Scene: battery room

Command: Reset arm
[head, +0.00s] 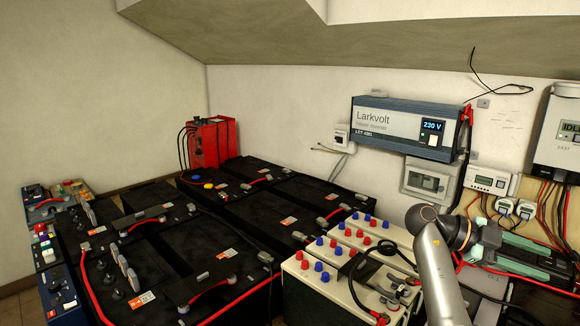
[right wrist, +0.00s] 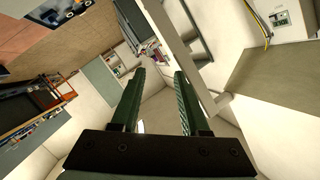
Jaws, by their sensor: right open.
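My right arm (head: 436,275) comes up from the bottom right of the head view, its grey link bending at a dark wrist. My right gripper (head: 562,269) has green fingers and points to the right, in front of the wall equipment. In the right wrist view the two green fingers of my right gripper (right wrist: 160,73) stand apart with nothing between them. That view looks tilted across the room, with walls and shelving beyond the fingers. My left gripper is not in view.
Large black batteries (head: 225,262) with cables fill the left and middle. White batteries (head: 322,291) with red and blue caps stand left of my right arm. A Larkvolt inverter (head: 405,127) and a meter box (head: 428,180) hang on the wall. A red unit (head: 212,143) stands behind.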

